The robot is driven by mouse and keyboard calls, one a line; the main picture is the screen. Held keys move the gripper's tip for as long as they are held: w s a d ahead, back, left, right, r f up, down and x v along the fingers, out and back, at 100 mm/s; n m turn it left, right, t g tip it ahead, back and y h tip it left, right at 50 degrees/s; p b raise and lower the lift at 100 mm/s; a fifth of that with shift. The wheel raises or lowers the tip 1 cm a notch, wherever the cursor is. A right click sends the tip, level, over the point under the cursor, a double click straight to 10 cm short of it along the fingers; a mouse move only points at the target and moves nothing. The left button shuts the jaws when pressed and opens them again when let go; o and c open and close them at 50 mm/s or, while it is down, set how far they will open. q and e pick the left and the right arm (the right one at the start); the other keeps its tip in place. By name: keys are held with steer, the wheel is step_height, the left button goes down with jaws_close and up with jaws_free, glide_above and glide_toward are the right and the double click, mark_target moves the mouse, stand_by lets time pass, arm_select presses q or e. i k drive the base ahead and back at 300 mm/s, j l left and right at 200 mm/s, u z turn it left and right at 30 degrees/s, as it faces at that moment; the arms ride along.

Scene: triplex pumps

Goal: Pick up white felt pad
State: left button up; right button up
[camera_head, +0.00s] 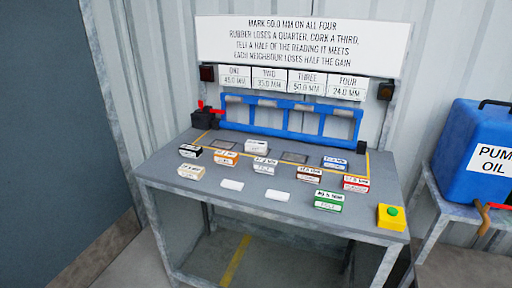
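Several small labelled blocks stand on the grey table. Pale ones are a white block (256,147) at the back, a whitish block (264,166) in front of it, and a cream block (192,172) at the front left. Two thin white plates, a left one (232,185) and a right one (277,196), lie flat near the front edge. The print is too small to tell which of these is the white felt pad. Neither of my grippers is in view.
The table (160,180) also holds black, orange, brown, blue, red and green (328,202) blocks, and a yellow box with a green button (391,216). A blue frame (290,118) stands along the back. A blue oil container (474,150) stands at right.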

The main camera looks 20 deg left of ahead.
mark_target(260, 146)
steer(key=i+j+u, duration=0.15)
steer(key=u, duration=0.25)
steer(key=i+j+u, duration=0.1)
steer(key=u, duration=0.35)
steer(key=i+u, duration=0.2)
steer(key=u, duration=0.2)
